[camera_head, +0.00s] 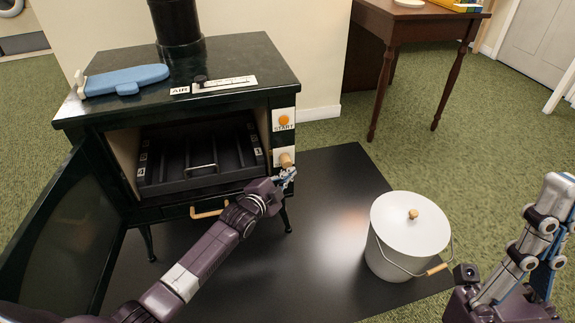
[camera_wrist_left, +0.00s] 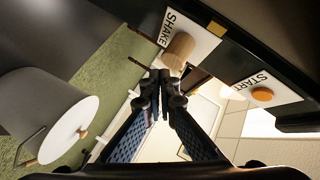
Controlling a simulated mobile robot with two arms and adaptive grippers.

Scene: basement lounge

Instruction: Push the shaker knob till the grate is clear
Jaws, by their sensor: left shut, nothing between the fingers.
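The black stove (camera_head: 225,60) stands with its door open at the left. Inside is a dark slatted grate (camera_head: 170,155) with a metal handle; no ash or coal stands out on it. The wooden shaker knob (camera_head: 286,159) is on the front right, below the orange start button (camera_head: 284,119). In the left wrist view the knob (camera_wrist_left: 179,50) sits on a white SHAKE plate (camera_wrist_left: 196,38). My left gripper (camera_head: 288,175) is shut and empty, its tips just below the knob; I cannot tell if they touch. My right gripper (camera_head: 545,235) is at the right edge, away from the stove.
A white lidded bucket (camera_head: 405,225) stands on the black floor mat (camera_head: 320,220), right of the stove. A wooden table (camera_head: 420,28) stands at the back right. The open door (camera_head: 65,230) blocks the left side.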

